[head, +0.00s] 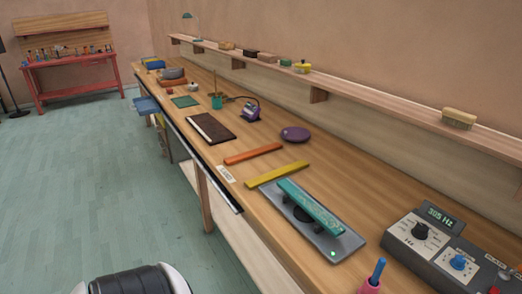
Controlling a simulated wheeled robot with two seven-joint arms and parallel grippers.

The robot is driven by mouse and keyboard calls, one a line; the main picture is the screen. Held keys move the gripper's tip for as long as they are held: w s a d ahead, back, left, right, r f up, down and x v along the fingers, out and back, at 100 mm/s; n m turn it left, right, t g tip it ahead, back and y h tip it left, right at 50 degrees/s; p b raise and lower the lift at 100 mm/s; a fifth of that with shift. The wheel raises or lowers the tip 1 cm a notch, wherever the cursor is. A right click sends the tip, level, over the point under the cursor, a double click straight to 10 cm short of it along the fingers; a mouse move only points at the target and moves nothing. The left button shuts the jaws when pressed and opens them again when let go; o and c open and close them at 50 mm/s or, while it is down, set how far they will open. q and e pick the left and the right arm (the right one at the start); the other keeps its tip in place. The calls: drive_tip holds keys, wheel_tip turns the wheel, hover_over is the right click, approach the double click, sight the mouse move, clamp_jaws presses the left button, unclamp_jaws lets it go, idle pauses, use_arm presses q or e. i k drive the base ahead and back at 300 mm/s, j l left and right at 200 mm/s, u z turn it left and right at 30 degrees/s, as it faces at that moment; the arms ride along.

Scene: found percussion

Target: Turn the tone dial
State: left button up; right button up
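A dark grey control box (405,240) stands on the workbench at the right edge of the head view, partly cut off by the frame. Its raised display (440,217) reads about 305 Hz. A black knob with a pale pointer mark (420,230) sits on a white scale plate below the display. A blue knob (458,262) sits to its right on another panel. The panel labels are too small to read, so I cannot tell for sure which knob is the tone dial. Neither of my grippers is in view.
A grey stand (338,245) with a teal bar (311,207) on it lies left of the box. A pink holder with a blue handle (376,272) is in front. Yellow (277,174) and orange (253,154) bars lie farther back. A wall shelf (400,110) runs above the wooden bench.

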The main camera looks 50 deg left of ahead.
sight(420, 231)
drive_tip(key=i+u, duration=0.15)
drive_tip(key=u, duration=0.2)
drive_tip(key=i+j+u, duration=0.1)
drive_tip(key=u, duration=0.25)
drive_tip(key=i+l+u, duration=0.1)
drive_tip(key=i+u, duration=0.25)
drive_tip(key=k, duration=0.1)
